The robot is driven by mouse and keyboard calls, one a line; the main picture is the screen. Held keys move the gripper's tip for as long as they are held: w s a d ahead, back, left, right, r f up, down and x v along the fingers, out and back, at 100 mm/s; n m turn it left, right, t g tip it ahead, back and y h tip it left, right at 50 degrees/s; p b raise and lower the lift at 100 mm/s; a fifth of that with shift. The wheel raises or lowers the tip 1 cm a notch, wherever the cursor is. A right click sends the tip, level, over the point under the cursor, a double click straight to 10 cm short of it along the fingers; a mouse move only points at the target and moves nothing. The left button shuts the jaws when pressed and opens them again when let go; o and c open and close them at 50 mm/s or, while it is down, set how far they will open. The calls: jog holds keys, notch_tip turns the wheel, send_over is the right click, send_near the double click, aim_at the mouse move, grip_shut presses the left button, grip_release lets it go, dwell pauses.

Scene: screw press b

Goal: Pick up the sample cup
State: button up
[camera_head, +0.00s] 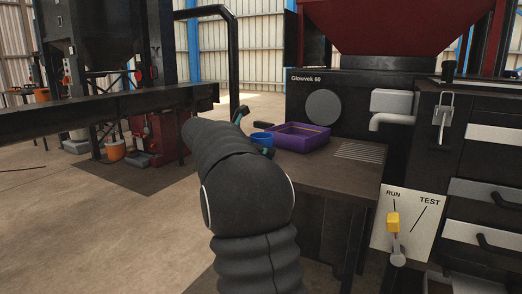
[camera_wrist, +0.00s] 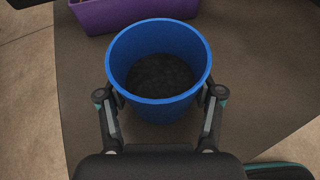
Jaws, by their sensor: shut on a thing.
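The sample cup (camera_wrist: 160,107) is a blue round cup with a dark bottom or dark contents inside. In the wrist view it is upright between the two fingers of my gripper (camera_wrist: 160,108), which is shut on it. In the head view only the upper part of the cup (camera_head: 263,138) shows, past my dark arm, beside the purple tray. My gripper (camera_head: 266,151) is mostly hidden there behind my arm. I cannot tell whether the cup still touches the brown table.
A purple tray (camera_head: 299,142) sits on the brown table (camera_head: 328,168), just right of the cup. A spout (camera_head: 388,122) juts from the dark machine behind. A panel (camera_head: 403,232) with a yellow-handled RUN/TEST lever is at the right. A dark beam (camera_head: 90,118) crosses the left.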

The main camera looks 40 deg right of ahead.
aim_at(263, 134)
jog(key=shift+r, duration=0.1)
jog(key=shift+r, duration=0.55)
jog(key=r, duration=0.3)
jog(key=shift+s+d+r+p, duration=0.1)
jog(key=shift+s+r+p, duration=0.05)
jog(key=shift+s+p, duration=0.2)
jog(key=s+d+r, duration=0.2)
jog(key=s+r, duration=0.4)
jog(key=s, duration=0.4)
jog(key=shift+s+r, duration=0.2)
jog(key=shift+s, duration=0.2)
jog(key=o, duration=0.6)
jog(key=c, duration=0.6)
